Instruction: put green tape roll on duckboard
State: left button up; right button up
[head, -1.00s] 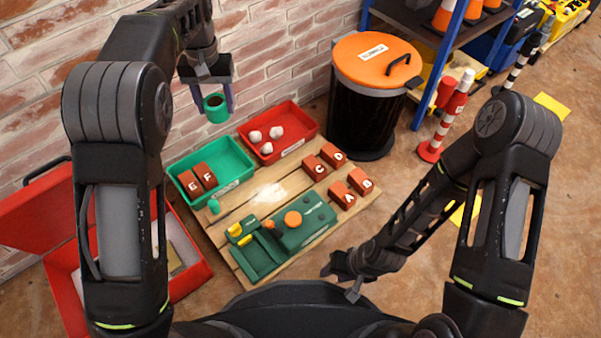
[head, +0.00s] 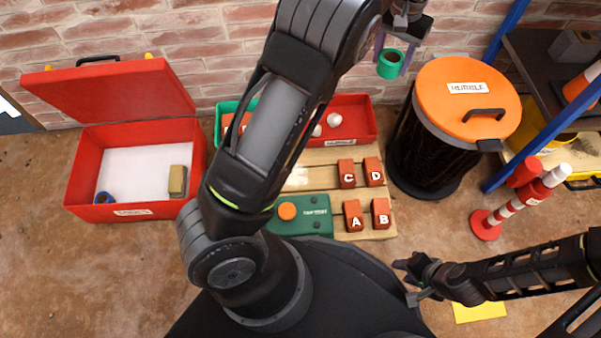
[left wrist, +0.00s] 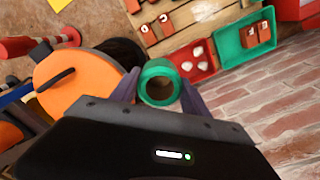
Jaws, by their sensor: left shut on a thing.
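The green tape roll (head: 389,72) is between the fingers of my left gripper (head: 392,62), which is shut on it, high up near the brick wall. The left wrist view shows the roll (left wrist: 160,65) between both fingertips. The duckboard (head: 325,156), a slatted wooden board on the floor, is below and left of the roll in the head view; part of it shows in the left wrist view (left wrist: 200,12). My left arm hides the duckboard's left part. My right gripper (head: 407,281) is empty, low by my base, its fingers apart.
On the duckboard are red blocks (head: 347,174) lettered A to D and a green case (head: 305,213). Behind it are a red bin (head: 362,118) with white balls and a green bin (head: 226,106). An orange-lidded rubbish bin (head: 468,90) stands right; an open red toolbox (head: 135,205) left.

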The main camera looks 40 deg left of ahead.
pick_arm(q)
jog(key=s+a+f, duration=0.3)
jog(key=a+f, duration=0.2)
jog(key=f, duration=0.5)
jog(key=s+a+f, duration=0.2)
jog(key=a+f, duration=0.3)
jog(key=f, duration=0.5)
jog(key=s+a+f, duration=0.3)
jog(key=s+f, duration=0.3)
jog(key=f, duration=0.1)
jog(key=s+a+f+m, duration=0.1)
jog(key=s+a+f, duration=0.2)
jog(key=s+f, duration=0.4)
jog(key=shift+a, duration=0.1)
jog(key=b, duration=0.3)
send_near(300, 173)
jog(key=shift+s+a+f, duration=0.85)
jog(key=shift+s+f, duration=0.15)
jog(key=shift+s, duration=0.05)
jog(key=shift+f+b, duration=0.6)
jog(key=shift+f, duration=1.3)
